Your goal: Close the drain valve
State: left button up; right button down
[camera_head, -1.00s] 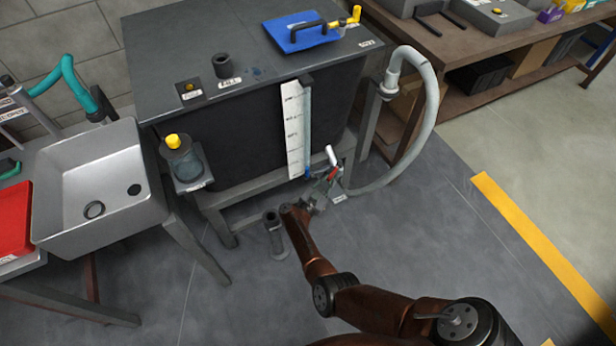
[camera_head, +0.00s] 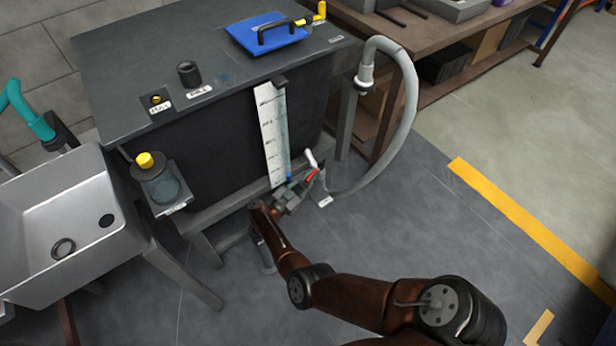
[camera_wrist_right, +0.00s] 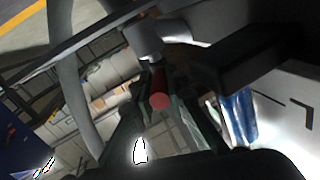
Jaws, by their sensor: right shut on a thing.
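The drain valve's red lever (camera_head: 312,175) shows low at the front of the dark tank (camera_head: 215,150), below the gauge strip. My right gripper (camera_head: 300,186) is at the lever and shut on it. In the right wrist view, the round red end of the lever (camera_wrist_right: 159,101) sits between the dark fingers. The valve body is mostly hidden by the gripper, and I cannot tell the exact lever angle. My left gripper is not in view.
A grey hose (camera_head: 410,90) loops from the tank's right side down toward the valve. The white level gauge (camera_head: 268,130) stands just above. The floor at right is clear.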

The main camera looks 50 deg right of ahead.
aim_at(312, 175)
jog(key=shift+d, duration=0.2)
jog(key=c, duration=2.1)
grip_release()
jog(key=shift+s, duration=0.1)
jog(key=shift+o, duration=1)
jog(key=shift+a, duration=0.1)
jog(key=shift+r, duration=0.1)
notch_tip(312, 175, up, 10)
jog(key=shift+f, duration=0.1)
